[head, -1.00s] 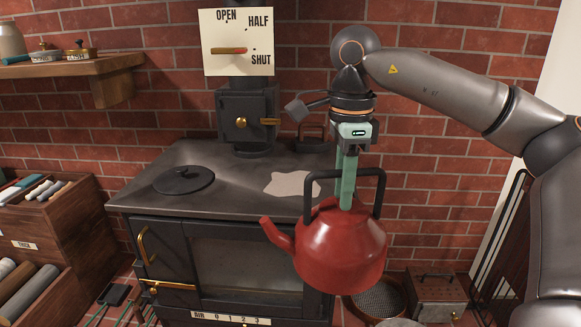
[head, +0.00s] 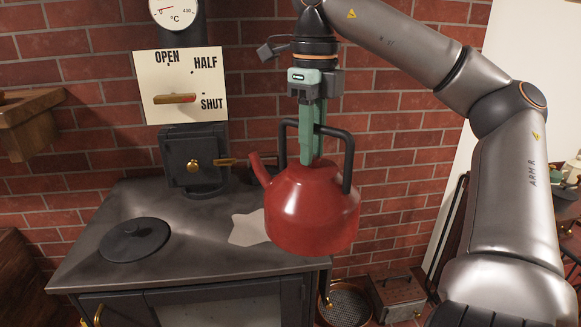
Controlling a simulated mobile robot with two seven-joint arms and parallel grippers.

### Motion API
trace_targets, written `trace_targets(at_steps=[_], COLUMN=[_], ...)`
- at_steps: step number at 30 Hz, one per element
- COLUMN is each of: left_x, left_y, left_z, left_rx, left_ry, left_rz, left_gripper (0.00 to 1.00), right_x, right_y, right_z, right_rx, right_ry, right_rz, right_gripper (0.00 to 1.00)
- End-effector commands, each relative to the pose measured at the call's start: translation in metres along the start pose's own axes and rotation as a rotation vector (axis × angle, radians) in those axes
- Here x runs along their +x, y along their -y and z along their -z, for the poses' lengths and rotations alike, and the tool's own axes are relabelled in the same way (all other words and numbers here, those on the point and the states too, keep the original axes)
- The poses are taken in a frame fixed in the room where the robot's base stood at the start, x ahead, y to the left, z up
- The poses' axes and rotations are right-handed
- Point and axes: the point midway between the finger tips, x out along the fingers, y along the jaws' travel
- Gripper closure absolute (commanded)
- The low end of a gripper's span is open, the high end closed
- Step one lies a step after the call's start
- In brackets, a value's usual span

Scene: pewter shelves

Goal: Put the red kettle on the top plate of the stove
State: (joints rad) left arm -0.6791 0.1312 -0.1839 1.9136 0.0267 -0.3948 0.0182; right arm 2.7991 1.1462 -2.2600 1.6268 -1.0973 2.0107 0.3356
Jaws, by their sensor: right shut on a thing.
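The red kettle (head: 312,210) hangs upright from my right gripper (head: 311,155), which is shut on it by its black handle. The kettle is in front of the right part of the stove's top plate (head: 190,215) in the head view and hides its right edge. I cannot tell how much of the kettle is over the plate, but its base looks apart from it. The spout points left. A pale patch (head: 249,229) on the plate is partly hidden behind the kettle. My left gripper is not in view.
The stove pipe with a damper box (head: 195,162) and OPEN/HALF/SHUT sign (head: 182,85) rises at the back. A round basket (head: 346,304) and metal box (head: 398,294) stand lower right.

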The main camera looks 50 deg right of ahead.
Motion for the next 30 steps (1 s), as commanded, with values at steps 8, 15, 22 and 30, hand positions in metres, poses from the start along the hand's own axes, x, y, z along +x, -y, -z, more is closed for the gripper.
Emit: trace_targets(at_steps=[8, 15, 22, 30], left_x=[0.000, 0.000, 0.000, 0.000], left_y=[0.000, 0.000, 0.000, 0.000], left_z=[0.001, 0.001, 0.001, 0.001], left_rx=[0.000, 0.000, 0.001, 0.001], left_ry=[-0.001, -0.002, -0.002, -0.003], left_rz=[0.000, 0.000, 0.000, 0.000], left_gripper=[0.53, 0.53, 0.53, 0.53], right_x=[0.011, 0.021, 0.032, 0.051], right_y=[0.010, 0.019, 0.029, 0.037], right_z=[-0.024, -0.045, -0.067, -0.084], right_rx=[-0.002, -0.002, -0.002, -0.004], right_ry=[0.002, 0.002, 0.002, 0.002], right_rz=[-0.001, -0.001, 0.000, -0.002], right_gripper=[1.00, 1.00, 1.00, 1.00])
